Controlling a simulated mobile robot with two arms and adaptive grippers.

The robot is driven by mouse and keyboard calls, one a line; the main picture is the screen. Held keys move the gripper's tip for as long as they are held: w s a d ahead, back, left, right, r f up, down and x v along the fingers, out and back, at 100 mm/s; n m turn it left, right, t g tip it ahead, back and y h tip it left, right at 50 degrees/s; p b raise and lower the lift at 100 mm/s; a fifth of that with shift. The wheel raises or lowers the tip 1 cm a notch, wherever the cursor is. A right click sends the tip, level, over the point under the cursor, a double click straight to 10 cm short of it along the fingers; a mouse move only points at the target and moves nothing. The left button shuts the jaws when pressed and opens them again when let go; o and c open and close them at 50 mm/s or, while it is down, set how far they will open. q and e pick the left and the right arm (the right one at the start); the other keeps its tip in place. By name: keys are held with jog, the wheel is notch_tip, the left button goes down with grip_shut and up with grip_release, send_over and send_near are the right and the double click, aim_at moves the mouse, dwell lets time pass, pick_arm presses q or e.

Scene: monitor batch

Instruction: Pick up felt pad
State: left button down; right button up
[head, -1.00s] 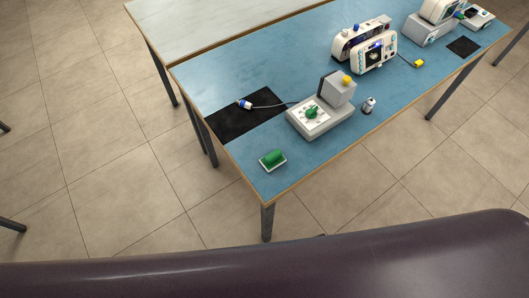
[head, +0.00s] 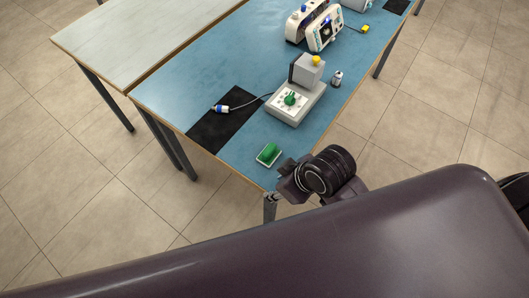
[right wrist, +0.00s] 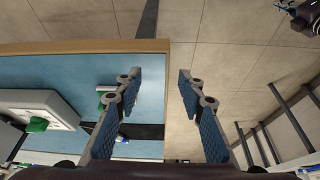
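A green block (head: 268,151) sits on a small white base near the close corner of the blue table (head: 190,85). Flat black pads lie on the table; the nearer one (head: 213,131) carries a blue-white plug with a cable. I cannot tell which is the felt pad. My right gripper (head: 285,168) is just right of the green block, near the table edge. In the right wrist view its fingers (right wrist: 159,78) are apart and empty; the left finger partly covers the green block (right wrist: 107,100). My left gripper seems to show small at that view's upper right; its state is unclear.
A grey-white device with a green knob (head: 293,103) stands beyond the green block. A small bottle (head: 336,78) stands right of it. A white monitor (head: 324,34) is farther back. A pale table (head: 130,35) adjoins on the left.

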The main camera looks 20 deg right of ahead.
aim_at(269, 149)
jog(key=w+a+r+n+g, duration=0.1)
jog(key=w+n, duration=0.1)
jog(key=n, duration=0.3)
jog(key=w+a+r+n, duration=0.1)
jog(key=w+a+n, duration=0.1)
jog(key=w+n, duration=0.1)
jog(key=w+a+r+n+g, duration=0.1)
jog(key=w+a+n, duration=0.1)
jog(key=n, duration=0.4)
jog(key=shift+w+a+r+n+g, duration=0.25)
jog(key=shift+w+r+n+g, duration=0.1)
jog(key=shift+w, duration=0.25)
jog(key=w+d+n, duration=0.1)
jog(key=d, duration=0.1)
jog(key=w+d+r+n+h, duration=0.1)
jog(key=d, duration=0.1)
jog(key=w+d+r+n+g+h, duration=0.1)
jog(key=d+n, duration=0.1)
jog(key=shift+w+d+r, duration=0.2)
jog(key=shift+d, duration=0.05)
jog(key=shift+d+f, duration=0.1)
jog(key=shift+d, duration=0.05)
jog(key=f, duration=0.2)
jog(key=f+p, duration=0.1)
jog(key=f, duration=0.2)
jog(key=f+p, duration=0.1)
jog(key=f, duration=0.1)
jog(key=shift+w+f, duration=0.2)
jog(key=shift+w, duration=0.05)
grip_shut()
